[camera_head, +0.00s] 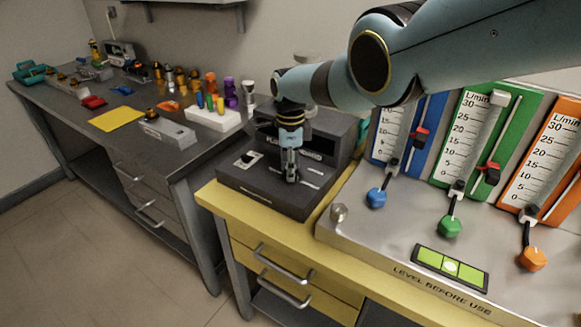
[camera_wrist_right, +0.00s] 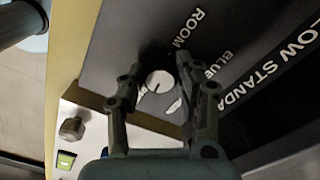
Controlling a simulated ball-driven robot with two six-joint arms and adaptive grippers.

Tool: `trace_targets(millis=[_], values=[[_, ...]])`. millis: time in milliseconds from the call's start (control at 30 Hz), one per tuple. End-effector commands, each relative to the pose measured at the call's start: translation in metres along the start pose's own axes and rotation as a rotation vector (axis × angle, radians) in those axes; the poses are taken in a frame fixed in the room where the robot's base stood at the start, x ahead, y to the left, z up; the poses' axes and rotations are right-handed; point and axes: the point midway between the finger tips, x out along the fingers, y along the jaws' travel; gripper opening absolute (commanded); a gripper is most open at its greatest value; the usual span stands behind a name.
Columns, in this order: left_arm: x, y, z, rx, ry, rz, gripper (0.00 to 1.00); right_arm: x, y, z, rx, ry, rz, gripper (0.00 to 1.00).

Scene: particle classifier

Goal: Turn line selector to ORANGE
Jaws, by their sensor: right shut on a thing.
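The line selector is a round knob with a pale top (camera_wrist_right: 159,82) and a short dark mark, set in the top face of a dark box (camera_head: 259,196). In the right wrist view the labels ROOM (camera_wrist_right: 188,29) and BLUE (camera_wrist_right: 219,67) show near it. Another label beside it is partly hidden by a finger. My right gripper (camera_head: 291,178) points down onto the box in the head view. Its fingers (camera_wrist_right: 158,78) are on both sides of the knob and shut on it. The gripper hides the knob in the head view. My left gripper is not in view.
A steel panel (camera_head: 352,226) with blue (camera_head: 376,197), green (camera_head: 450,227) and orange (camera_head: 532,259) valve knobs and upright flow scales stands to the right. A green level (camera_head: 451,267) lies on it. The left bench (camera_head: 130,139) holds several small items.

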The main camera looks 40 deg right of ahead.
Motion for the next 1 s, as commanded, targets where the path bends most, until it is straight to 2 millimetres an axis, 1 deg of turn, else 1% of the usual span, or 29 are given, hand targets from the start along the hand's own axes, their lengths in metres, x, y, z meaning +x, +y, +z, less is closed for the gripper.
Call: trace_targets(millis=[100,300,833,867,1000], values=[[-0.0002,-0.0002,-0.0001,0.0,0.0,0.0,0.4,-0.0007,-0.001,0.0,0.059,-0.001,-0.002,0.0],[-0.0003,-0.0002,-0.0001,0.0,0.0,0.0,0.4,-0.0006,-0.0011,-0.0001,0.121,-0.002,-0.002,0.0],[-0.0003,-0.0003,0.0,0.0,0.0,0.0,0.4,-0.0006,-0.0011,-0.0001,0.145,-0.002,-0.002,0.0],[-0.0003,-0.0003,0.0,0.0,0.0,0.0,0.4,-0.0006,-0.0011,-0.0001,0.145,-0.002,-0.002,0.34],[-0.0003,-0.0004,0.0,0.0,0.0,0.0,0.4,-0.0005,-0.001,-0.0001,0.145,-0.002,-0.002,0.52]])
